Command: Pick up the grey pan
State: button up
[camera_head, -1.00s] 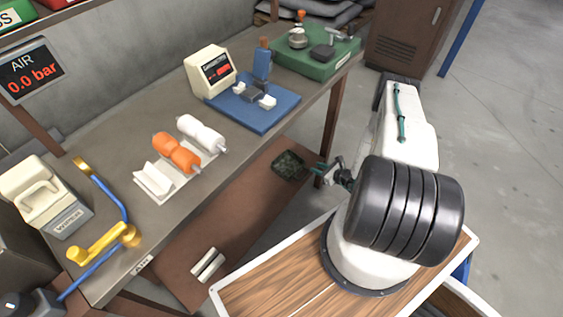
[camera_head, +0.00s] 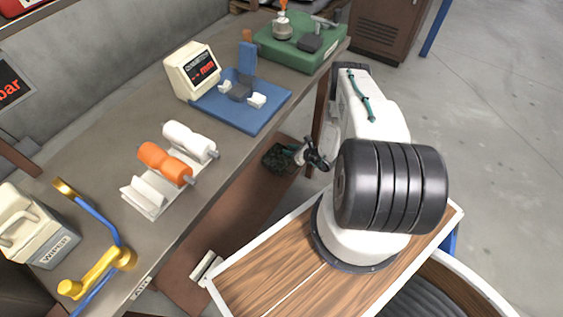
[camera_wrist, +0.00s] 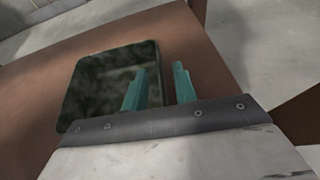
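A dark, glossy, square, shallow pan (camera_head: 278,160) lies on the brown lower shelf under the bench; it looks dark grey-green and is the thing I take for the grey pan. It fills the middle left of the wrist view (camera_wrist: 100,85). My gripper (camera_wrist: 159,67) is open, with two teal fingers apart and nothing between them. In the wrist view the fingers overlap the pan's right side; I cannot tell the height left between them. In the head view my gripper (camera_head: 292,149) is small beside the pan and partly hides it.
The bench (camera_head: 100,140) above carries a white-and-orange spool rack (camera_head: 150,205), a blue device (camera_head: 250,112), a green box (camera_head: 295,52) and a yellow-and-blue tool (camera_head: 105,262). Its edge and a leg (camera_head: 318,110) are close to my arm. A pale block (camera_head: 205,267) lies on the lower shelf.

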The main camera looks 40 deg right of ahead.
jog(key=shift+w, duration=0.1)
jog(key=shift+c, duration=0.3)
grip_shut()
